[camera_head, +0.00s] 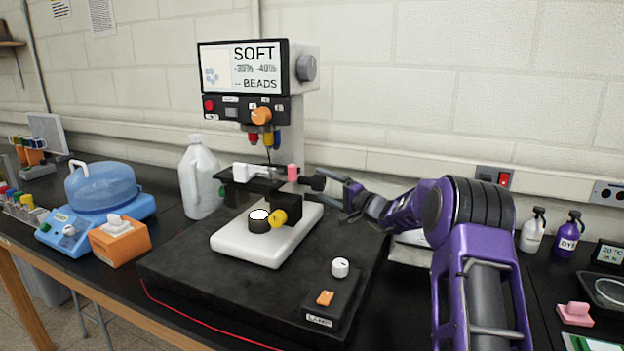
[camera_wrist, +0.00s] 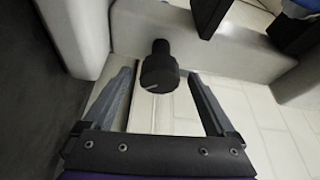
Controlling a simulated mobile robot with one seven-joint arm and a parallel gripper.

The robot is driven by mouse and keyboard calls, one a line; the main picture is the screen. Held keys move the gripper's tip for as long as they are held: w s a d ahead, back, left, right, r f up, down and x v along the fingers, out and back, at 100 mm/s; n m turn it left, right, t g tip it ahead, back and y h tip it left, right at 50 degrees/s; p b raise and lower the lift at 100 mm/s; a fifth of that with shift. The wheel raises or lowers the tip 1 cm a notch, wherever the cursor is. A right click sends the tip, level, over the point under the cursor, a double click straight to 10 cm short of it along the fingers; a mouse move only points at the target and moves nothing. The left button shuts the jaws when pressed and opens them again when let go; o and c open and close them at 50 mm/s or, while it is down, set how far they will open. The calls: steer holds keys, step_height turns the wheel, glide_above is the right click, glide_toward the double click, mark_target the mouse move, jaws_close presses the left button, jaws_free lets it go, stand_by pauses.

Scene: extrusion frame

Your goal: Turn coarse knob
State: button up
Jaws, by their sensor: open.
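The black coarse knob (camera_wrist: 158,72) is a stepped cylinder with a pale line on its face, standing out from the white microscope body (camera_wrist: 200,45). In the head view the knob (camera_head: 317,183) shows small and dark at the right side of the microscope, near the stage (camera_head: 250,182). My gripper (camera_wrist: 161,78) is open, with one finger to each side of the knob. The knob lies between and slightly beyond the fingertips, with gaps on both sides, and I see no contact. In the head view my gripper (camera_head: 343,192) comes from the right, close to the knob.
The microscope carries a screen (camera_head: 243,68) and stands on a black slab (camera_head: 210,280). A small control box (camera_head: 330,305) with a white knob is in front.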

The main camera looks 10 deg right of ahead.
mark_target(312, 181)
steer(key=shift+x, duration=2.65)
steer(key=shift+c, duration=0.2)
steer(key=c, duration=1.3)
steer(key=shift+d+f+m, duration=0.1)
steer(key=shift+m, duration=0.6)
steer(key=shift+m+g+h, duration=0.4)
steer(key=shift+m+g, duration=0.1)
steer(key=shift+m, duration=0.5)
steer(key=o, duration=1.3)
steer(key=shift+o, duration=0.2)
